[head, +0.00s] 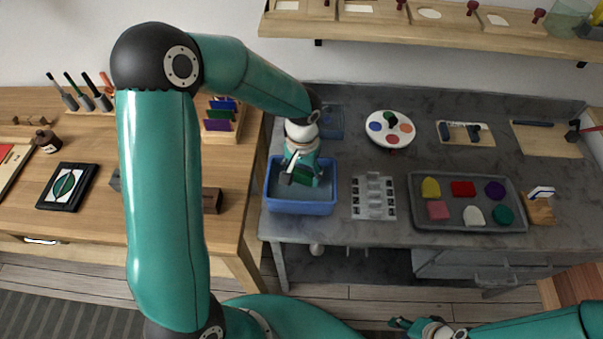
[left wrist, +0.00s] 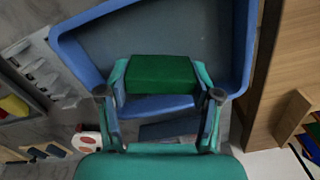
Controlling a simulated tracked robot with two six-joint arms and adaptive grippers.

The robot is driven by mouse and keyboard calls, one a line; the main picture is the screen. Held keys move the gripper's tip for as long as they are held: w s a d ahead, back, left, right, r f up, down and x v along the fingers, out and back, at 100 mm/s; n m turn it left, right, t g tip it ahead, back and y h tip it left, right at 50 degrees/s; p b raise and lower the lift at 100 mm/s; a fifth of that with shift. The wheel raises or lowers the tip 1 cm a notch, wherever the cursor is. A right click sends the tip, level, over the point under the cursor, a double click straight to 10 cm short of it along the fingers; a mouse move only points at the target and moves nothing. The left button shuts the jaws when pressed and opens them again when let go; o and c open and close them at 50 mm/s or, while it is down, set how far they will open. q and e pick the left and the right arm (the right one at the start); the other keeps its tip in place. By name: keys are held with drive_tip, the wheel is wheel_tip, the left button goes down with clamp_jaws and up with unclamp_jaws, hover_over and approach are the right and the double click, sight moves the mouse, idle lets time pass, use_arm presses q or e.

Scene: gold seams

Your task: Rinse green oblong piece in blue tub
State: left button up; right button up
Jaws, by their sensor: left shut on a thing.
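The blue tub (head: 302,208) stands at the left end of the grey counter, with greyish-blue water inside. My left gripper (head: 302,174) reaches down over the tub. In the left wrist view the green oblong piece (left wrist: 160,73) is clamped between the two fingers of that gripper, with the tub's blue rim (left wrist: 78,56) around it. I cannot tell whether the piece touches the water. My right gripper (head: 402,323) is at the bottom edge of the head view, away from the counter; its finger opening is too small to judge.
Right of the tub are a grey slotted rack (head: 374,197) and a dark tray (head: 420,216) of several coloured pieces. A round paint palette (head: 404,120) lies behind. A wooden desk (head: 90,210) adjoins on the left. A shelf (head: 360,27) runs along the wall above.

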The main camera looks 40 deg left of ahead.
use_arm(q)
drive_tip(key=shift+r+p, duration=1.9)
drive_tip(key=shift+r, duration=1.35)
